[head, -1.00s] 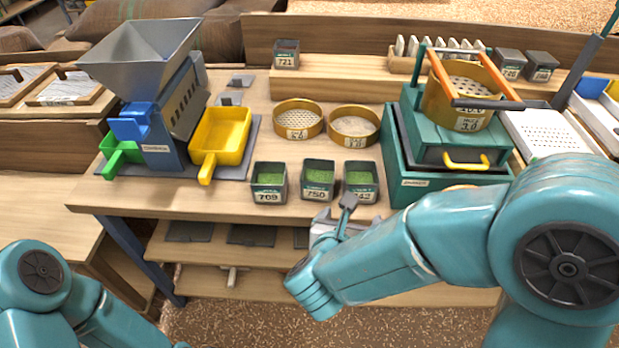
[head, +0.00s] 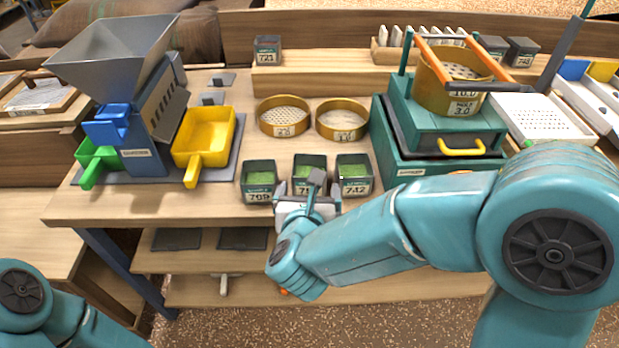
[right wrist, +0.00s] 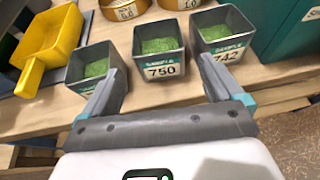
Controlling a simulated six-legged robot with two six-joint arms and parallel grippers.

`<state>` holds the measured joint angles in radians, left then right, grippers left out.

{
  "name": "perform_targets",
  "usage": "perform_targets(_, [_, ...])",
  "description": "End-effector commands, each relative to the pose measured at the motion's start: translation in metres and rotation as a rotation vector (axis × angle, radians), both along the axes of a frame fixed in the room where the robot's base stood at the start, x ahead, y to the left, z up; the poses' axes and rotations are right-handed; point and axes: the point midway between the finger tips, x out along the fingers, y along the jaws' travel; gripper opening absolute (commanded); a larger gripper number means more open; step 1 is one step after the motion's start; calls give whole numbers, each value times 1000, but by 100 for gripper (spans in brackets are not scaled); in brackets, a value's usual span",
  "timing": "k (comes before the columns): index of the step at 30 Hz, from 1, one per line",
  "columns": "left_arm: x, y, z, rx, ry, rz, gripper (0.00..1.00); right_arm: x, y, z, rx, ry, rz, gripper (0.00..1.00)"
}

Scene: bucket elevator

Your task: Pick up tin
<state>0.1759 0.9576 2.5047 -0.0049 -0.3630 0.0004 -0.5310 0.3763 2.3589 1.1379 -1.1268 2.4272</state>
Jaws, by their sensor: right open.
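Three square dark tins with green contents stand in a row near the table's front edge. They are tin 709 (head: 260,181), tin 750 (head: 309,163) and tin 742 (head: 354,176). My right gripper (head: 309,191) is open and empty just in front of tin 750, partly hiding its label. In the right wrist view, tin 750 (right wrist: 160,52) is ahead between my spread fingers (right wrist: 160,78), with tin 709 (right wrist: 92,66) to the left and tin 742 (right wrist: 222,36) to the right. My left gripper is out of the frame.
A yellow scoop tray (head: 205,137) and a grey hopper machine (head: 150,110) stand at left. Two round sieves (head: 285,116) sit behind the tins. A green sieve shaker (head: 440,135) is close on the right. Tin 721 (head: 267,50) stands on the back shelf.

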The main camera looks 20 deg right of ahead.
Motion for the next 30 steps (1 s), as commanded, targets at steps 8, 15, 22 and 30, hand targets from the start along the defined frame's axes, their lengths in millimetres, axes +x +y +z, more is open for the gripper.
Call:
perform_targets(8, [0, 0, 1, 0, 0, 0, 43, 32, -10, -14, 0, 2, -1, 94])
perform_targets(15, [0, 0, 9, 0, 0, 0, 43, 62, -22, -23, 0, 2, -3, 94])
perform_targets(22, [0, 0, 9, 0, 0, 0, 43, 78, -27, -32, -1, 1, 0, 94])
perform_targets(30, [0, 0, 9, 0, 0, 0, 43, 78, -27, -31, -1, 0, 0, 61])
